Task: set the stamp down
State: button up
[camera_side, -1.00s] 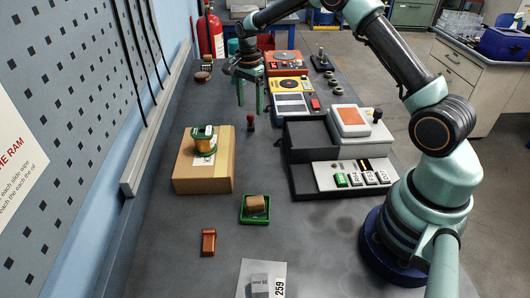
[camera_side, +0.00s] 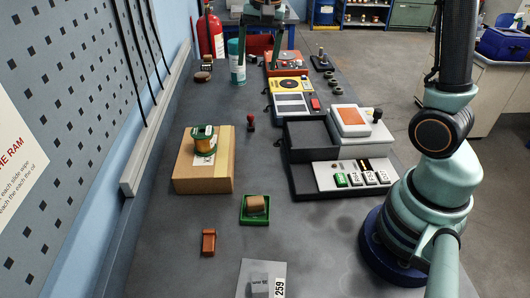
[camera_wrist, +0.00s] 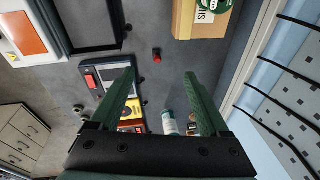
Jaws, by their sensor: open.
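The stamp (camera_side: 250,122), small with a dark red knob, stands upright on the grey bench, between the cardboard box and the black tray. Its red knob also shows in the wrist view (camera_wrist: 157,55), beyond my fingertips. My gripper (camera_side: 258,62) is open and empty, raised above the far part of the bench, well apart from the stamp. In the wrist view its two green fingers (camera_wrist: 160,73) are spread wide with nothing between them.
The cardboard box (camera_side: 186,172) carries a green and yellow spool. The black tray (camera_side: 310,140) lies to the right. A teal canister (camera_side: 238,76) stands near my gripper. A green tray (camera_side: 254,220) holds a brown block. Bare bench surrounds the stamp.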

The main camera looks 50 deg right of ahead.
jog(key=s+a+n+t, duration=0.1)
jog(key=s+a+n, duration=0.1)
jog(key=s+n, duration=0.3)
jog(key=s+a+n+t, duration=0.2)
jog(key=s+n, duration=0.3)
jog(key=s, duration=0.5)
jog(key=shift+s+a+r+n, duration=0.25)
jog(key=shift+a+n, duration=0.05)
jog(key=shift+a, duration=0.15)
